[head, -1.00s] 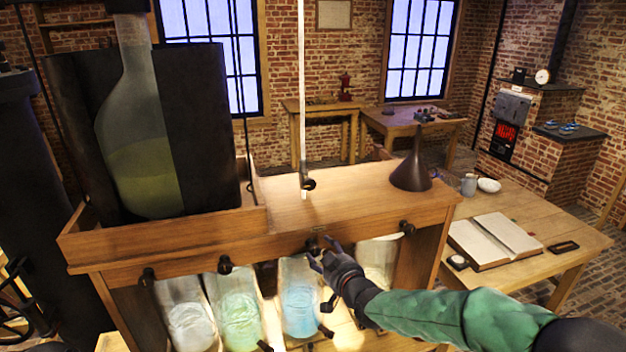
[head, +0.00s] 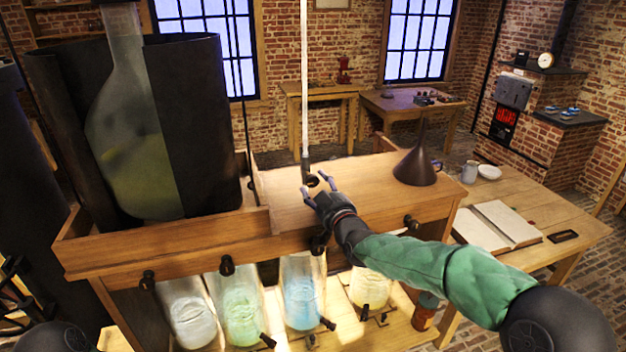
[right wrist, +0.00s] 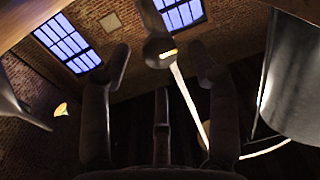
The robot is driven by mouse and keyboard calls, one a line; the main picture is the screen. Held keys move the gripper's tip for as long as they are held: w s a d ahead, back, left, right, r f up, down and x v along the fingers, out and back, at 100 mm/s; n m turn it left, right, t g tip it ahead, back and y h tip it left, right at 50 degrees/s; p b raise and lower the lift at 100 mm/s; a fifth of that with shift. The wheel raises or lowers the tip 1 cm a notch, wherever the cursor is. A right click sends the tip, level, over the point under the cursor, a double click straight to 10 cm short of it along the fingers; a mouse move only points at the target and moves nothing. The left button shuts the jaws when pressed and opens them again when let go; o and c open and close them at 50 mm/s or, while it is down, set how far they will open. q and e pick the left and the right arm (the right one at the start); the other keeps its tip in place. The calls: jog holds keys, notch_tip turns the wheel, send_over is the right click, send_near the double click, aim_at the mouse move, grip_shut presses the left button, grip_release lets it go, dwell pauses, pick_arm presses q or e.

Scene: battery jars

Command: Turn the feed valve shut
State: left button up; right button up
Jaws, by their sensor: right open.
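A thin white upright feed tube (head: 304,80) comes down over the wooden bench top and ends in a dark fitting with a small valve (head: 306,172). My right gripper (head: 320,188) is open just in front of this valve, above the bench's front edge. In the right wrist view, a grey fitting (right wrist: 158,48) and the pale tube (right wrist: 186,98) show between the two spread fingers (right wrist: 161,62). The fingers do not appear closed on it. Which way the valve handle is turned is too small to tell. My left gripper is not in view.
A large glass vessel (head: 135,145) with yellow-green liquid stands left in a wooden tray (head: 160,236). A dark funnel (head: 417,167) stands right on the bench. Several dark knobs (head: 227,265) line the front above glass jars (head: 302,300). An open book (head: 497,226) lies on the side table.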

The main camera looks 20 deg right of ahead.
aim_at(314, 182)
jog(key=shift+w+a, duration=0.2)
jog(key=shift+w, duration=1.75)
jog(key=c, duration=1.2)
